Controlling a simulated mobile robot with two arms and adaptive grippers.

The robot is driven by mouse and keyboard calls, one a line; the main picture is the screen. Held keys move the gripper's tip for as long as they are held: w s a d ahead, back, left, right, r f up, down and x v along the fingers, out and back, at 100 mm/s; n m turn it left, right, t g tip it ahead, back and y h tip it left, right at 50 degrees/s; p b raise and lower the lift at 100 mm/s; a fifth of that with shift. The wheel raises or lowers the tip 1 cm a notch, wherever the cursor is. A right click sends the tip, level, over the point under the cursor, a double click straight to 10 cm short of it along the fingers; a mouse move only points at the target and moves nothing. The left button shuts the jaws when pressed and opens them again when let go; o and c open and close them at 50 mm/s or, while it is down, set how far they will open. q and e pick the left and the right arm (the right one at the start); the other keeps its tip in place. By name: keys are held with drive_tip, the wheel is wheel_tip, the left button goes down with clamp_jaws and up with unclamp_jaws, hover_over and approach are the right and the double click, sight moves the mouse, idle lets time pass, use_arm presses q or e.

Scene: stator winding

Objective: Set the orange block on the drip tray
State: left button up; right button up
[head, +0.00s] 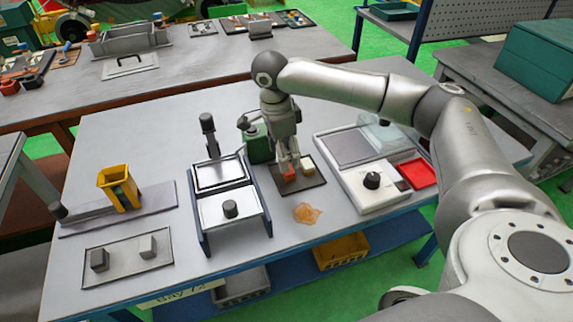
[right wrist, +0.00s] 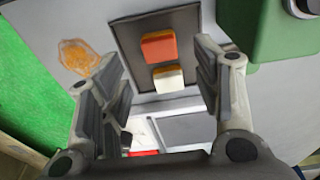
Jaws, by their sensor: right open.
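The orange block (head: 289,175) lies on a dark rectangular mat or shallow tray (head: 313,183) in the middle of the table. A cream block (head: 307,163) lies beside it. My right gripper (head: 287,160) is above them, pointing down. In the right wrist view my right gripper (right wrist: 160,62) is open and empty, with the orange block (right wrist: 158,46) and the cream block (right wrist: 168,79) showing between and beyond its fingers. A small red tray (head: 418,173) lies right of the scale-like device. I cannot tell which tray is the drip tray. My left gripper is not in view.
A green container (head: 258,147) stands close behind-left of my gripper. A blue-sided press-like stand (head: 232,212) is left, a white scale-like device (head: 376,188) right. An orange stain (head: 306,213) marks the table in front. A yellow bin (head: 118,187) stands far left.

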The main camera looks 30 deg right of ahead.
drive_tip(key=r, duration=0.5)
drive_tip(key=shift+a+r, duration=0.35)
drive_tip(key=shift+r, duration=0.05)
